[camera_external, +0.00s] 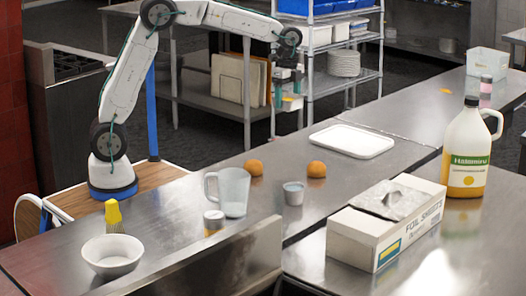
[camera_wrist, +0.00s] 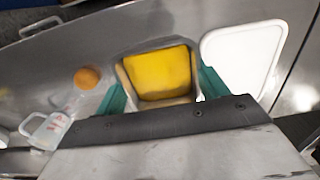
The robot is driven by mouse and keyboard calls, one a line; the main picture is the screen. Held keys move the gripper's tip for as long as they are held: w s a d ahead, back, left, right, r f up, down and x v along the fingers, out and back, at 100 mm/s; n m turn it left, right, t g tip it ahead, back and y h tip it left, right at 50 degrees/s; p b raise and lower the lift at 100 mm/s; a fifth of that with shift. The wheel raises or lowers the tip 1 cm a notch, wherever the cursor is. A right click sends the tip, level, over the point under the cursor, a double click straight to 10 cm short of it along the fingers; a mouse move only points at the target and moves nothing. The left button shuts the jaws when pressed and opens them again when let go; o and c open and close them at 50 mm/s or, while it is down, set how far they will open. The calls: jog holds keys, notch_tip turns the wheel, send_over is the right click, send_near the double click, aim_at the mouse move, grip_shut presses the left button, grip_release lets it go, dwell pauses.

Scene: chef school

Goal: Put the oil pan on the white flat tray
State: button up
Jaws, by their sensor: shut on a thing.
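The oil pan (camera_wrist: 158,75) is a squarish metal pan with bright yellow contents. It sits between the two teal fingers of my gripper (camera_wrist: 160,90) in the wrist view, and the gripper is shut on it. In the external view my gripper (camera_external: 287,92) hangs in the air at the counter's far side, with a bit of yellow of the pan showing at its tips. The white flat tray (camera_external: 352,140) lies empty on the counter, to the right of and below the gripper in that picture. In the wrist view the tray (camera_wrist: 243,58) is just right of the pan, apart from it.
Two oranges (camera_external: 316,169), a small cup (camera_external: 293,193) and a clear pitcher (camera_external: 230,191) stand left of the tray. A foil box (camera_external: 375,240) and a large oil jug (camera_external: 467,155) are in front and to the right. A wire shelf (camera_external: 345,82) stands behind the gripper.

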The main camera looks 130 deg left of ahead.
notch_tip(320, 180, down, 8)
jog(key=s+a, duration=0.1)
jog(key=a, duration=0.1)
send_over(335, 143)
jog(key=shift+s+a+f, duration=0.1)
jog(key=shift+a+f, duration=0.1)
jog(key=shift+f, duration=2.15)
jog(key=shift+f, duration=0.1)
jog(key=o, duration=1.3)
